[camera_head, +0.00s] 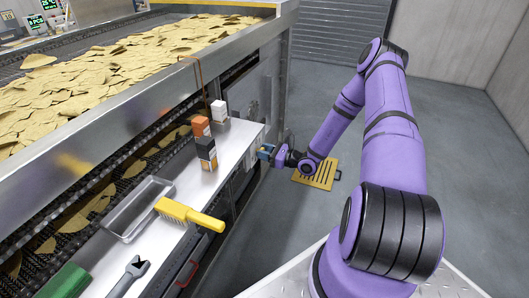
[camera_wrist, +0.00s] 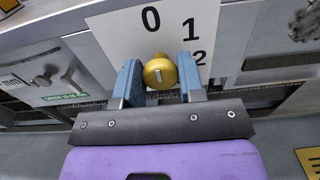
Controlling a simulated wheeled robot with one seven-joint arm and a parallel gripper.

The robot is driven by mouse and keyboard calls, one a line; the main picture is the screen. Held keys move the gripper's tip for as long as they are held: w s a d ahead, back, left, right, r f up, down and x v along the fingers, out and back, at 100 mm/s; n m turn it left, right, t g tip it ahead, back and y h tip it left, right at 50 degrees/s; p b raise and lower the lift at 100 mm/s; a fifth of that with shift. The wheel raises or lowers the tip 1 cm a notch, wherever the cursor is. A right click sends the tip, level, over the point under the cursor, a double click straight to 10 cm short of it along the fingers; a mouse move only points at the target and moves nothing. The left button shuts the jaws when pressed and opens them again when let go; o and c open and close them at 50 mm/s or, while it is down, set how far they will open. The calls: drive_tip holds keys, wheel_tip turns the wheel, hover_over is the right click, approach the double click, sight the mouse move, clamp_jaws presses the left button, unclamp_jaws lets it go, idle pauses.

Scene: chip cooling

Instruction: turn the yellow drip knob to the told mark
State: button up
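The yellow drip knob (camera_wrist: 160,72) stands out from a white dial plate (camera_wrist: 112,30) in the wrist view. A short white line on its face runs nearly upright, roughly towards the 0. The plate carries the figures 0 (camera_wrist: 151,18), 1 (camera_wrist: 189,29) and 2 (camera_wrist: 200,57), from the top round to the right. In the head view my gripper (camera_head: 265,152) is at the machine's side; the knob is hidden there.
A yellow slotted mat (camera_head: 316,174) lies on the floor beyond my gripper. The grey floor to the right is clear.

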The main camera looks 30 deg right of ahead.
drive_tip(key=shift+m, duration=0.3)
drive_tip(key=shift+c, duration=0.4)
drive_tip(key=shift+d+f+m, duration=0.1)
drive_tip(key=shift+d+m, duration=0.05)
drive_tip(key=shift+m, duration=4.65)
drive_tip(key=shift+d+f+m, duration=0.1)
drive_tip(key=shift+m, duration=4.7)
drive_tip(key=o, duration=0.9)
drive_tip(key=v, duration=1)
drive_tip(key=shift+s+d, duration=0.25)
drive_tip(key=shift+s, duration=0.05)
